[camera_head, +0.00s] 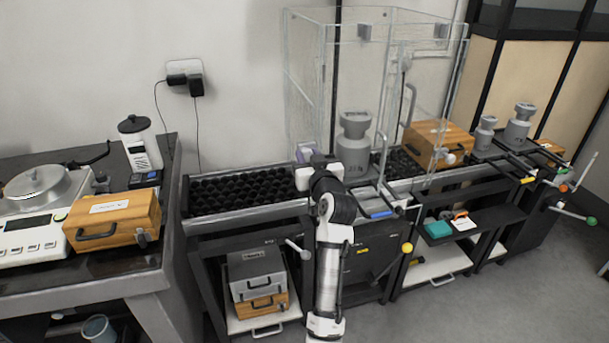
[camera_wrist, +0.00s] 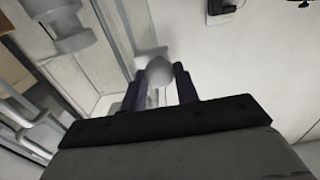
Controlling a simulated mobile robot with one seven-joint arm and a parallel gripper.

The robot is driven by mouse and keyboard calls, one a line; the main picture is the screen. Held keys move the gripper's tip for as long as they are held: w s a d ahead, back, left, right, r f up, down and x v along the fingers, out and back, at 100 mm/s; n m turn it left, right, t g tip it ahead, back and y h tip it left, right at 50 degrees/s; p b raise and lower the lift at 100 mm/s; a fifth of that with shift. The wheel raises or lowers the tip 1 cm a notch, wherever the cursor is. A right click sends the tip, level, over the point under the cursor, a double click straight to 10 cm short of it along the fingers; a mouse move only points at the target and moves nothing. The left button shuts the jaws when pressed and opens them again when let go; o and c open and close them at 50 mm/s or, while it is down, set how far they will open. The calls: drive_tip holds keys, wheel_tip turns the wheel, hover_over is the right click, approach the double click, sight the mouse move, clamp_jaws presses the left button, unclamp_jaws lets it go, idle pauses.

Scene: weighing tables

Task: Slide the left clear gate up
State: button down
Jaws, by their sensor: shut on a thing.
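The clear enclosure (camera_head: 375,18) stands on the middle bench, and its left clear gate (camera_head: 306,95) is a see-through pane at its left side. My gripper (camera_head: 306,154) is low beside this pane. In the wrist view, the two dark fingers of my gripper (camera_wrist: 159,90) are closed around a round grey knob (camera_wrist: 158,70). The knob is hidden in the head view. The pane is transparent, so its lower edge is hard to make out.
A large grey weight (camera_head: 354,150) stands inside the enclosure, right of my gripper. A wooden case (camera_head: 438,143) is further right. A black studded mat (camera_head: 245,188) lies left of my gripper. A scale (camera_head: 35,195) and another wooden case (camera_head: 115,220) occupy the left table.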

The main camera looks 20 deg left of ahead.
wheel_tip(320, 180, up, 16)
drive_tip(key=p, duration=0.6)
drive_tip(key=c, duration=1.2)
unclamp_jaws()
drive_tip(key=shift+o, duration=0.6)
drive_tip(key=shift+f, duration=0.1)
drive_tip(key=b+v, duration=0.4)
drive_tip(key=v, duration=0.9)
drive_tip(key=shift+s+d, duration=0.25)
drive_tip(key=shift+s, duration=0.05)
